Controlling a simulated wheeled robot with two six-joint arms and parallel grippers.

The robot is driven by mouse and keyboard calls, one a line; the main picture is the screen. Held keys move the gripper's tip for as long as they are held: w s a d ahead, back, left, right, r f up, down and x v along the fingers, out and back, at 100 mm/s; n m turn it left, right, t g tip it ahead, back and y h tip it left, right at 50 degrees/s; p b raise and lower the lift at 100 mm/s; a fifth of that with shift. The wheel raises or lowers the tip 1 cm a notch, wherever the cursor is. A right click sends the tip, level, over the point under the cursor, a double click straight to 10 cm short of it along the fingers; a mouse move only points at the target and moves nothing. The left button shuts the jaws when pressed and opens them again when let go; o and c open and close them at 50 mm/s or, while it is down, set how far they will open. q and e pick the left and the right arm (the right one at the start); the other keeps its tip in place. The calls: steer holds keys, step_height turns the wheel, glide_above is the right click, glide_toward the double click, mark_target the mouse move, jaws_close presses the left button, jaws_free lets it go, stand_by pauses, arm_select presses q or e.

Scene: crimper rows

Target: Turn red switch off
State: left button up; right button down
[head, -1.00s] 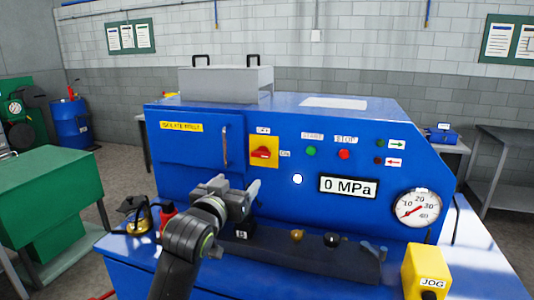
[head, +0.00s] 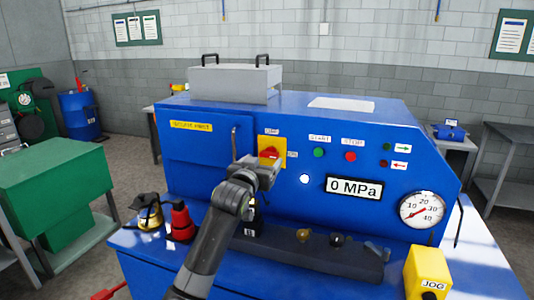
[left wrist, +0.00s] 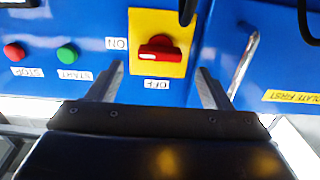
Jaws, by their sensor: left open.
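The red switch (head: 271,152) is a rotary knob on a yellow plate (head: 263,143) on the blue machine's front. In the left wrist view, which shows the panel upside down, the red switch (left wrist: 160,48) has its bar lying level, in line with the ON label (left wrist: 116,44); the OFF label (left wrist: 157,84) is at the plate's bottom edge there. My left gripper (head: 262,165) is open and empty just in front of the switch, covering the plate's lower part. In the left wrist view its fingers (left wrist: 160,78) stand apart on either side of the plate's lower edge, with no contact visible.
Green start (head: 318,152) and red stop (head: 350,156) buttons sit right of the switch. A door handle (head: 235,142) stands out close on the left. A pressure display (head: 354,187) reads 0 MPa. A red bottle-like object (head: 181,222) and a ledge with small items lie below.

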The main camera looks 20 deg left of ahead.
mark_target(268, 156)
arm_select(q)
steer(key=shift+w+d+p, duration=0.15)
steer(key=shift+w+p, duration=0.4)
steer(key=shift+w, duration=1.8)
steer(key=c, duration=1)
